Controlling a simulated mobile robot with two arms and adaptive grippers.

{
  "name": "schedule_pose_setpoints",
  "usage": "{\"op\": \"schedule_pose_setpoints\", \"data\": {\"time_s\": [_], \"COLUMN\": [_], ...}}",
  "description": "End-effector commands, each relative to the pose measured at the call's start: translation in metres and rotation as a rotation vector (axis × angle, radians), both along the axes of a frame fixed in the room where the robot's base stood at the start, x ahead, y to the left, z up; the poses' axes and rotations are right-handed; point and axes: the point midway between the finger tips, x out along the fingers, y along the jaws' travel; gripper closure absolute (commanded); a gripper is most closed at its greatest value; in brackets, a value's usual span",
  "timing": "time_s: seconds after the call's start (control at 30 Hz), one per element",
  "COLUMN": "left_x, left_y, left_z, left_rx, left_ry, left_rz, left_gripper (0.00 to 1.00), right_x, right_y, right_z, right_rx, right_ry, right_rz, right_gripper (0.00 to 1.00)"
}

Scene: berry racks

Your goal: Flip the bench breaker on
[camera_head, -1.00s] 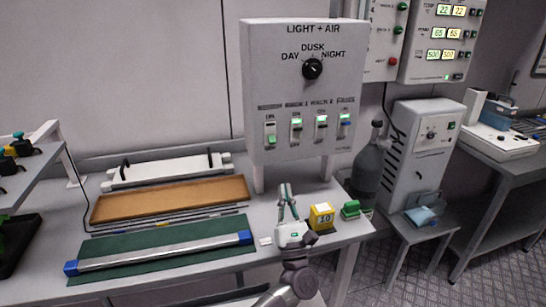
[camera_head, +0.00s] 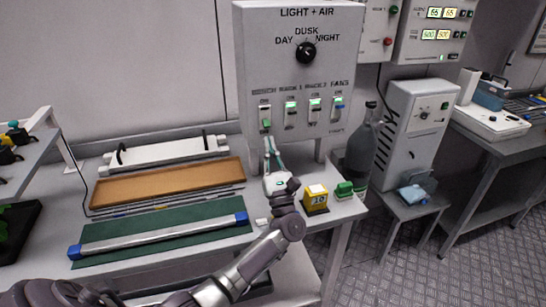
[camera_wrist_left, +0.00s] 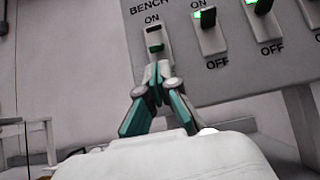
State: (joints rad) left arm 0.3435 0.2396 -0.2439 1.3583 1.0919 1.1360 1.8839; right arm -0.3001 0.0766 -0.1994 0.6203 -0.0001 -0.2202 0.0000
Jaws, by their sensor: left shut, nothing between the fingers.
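The bench breaker (camera_head: 265,116) is the leftmost of several switches in a row on the grey control box (camera_head: 302,82). In the left wrist view the breaker (camera_wrist_left: 154,35) sits under the labels BENCH and ON, with its green lever low in the slot and its lamp dark. The other switches in view show lit green lamps. My left gripper (camera_head: 269,141) is shut and empty, with its fingertips just below the lever. In the left wrist view the gripper (camera_wrist_left: 158,69) covers the breaker's lower part. I cannot tell if it touches. My right gripper is not in view.
A yellow block (camera_head: 316,202) and a green block (camera_head: 344,190) stand on the bench right of my gripper. A dark bottle (camera_head: 361,150) stands behind them. A green mat with a bar (camera_head: 160,241) and a brown tray (camera_head: 167,185) lie to the left.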

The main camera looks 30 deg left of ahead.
Motion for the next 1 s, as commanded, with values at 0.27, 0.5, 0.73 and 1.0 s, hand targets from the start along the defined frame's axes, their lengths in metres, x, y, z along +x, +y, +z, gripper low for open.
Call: {"op": "schedule_pose_setpoints", "data": {"time_s": [0.27, 0.5, 0.73, 1.0], "left_x": [0.012, 0.012, 0.011, 0.010], "left_y": [0.013, 0.014, 0.013, 0.013], "left_z": [0.016, 0.016, 0.017, 0.019], "left_rx": [0.000, 0.000, -0.011, -0.049], "left_ry": [0.001, 0.001, 0.009, 0.041], "left_rz": [-0.001, -0.001, 0.000, -0.001], "left_gripper": [1.00, 1.00, 1.00, 1.00], "right_x": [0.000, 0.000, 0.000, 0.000], "right_y": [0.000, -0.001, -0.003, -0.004], "right_z": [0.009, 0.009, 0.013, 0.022], "right_rx": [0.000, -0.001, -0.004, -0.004], "right_ry": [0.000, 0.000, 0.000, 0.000], "right_rz": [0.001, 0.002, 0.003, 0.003], "right_gripper": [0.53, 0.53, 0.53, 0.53]}}
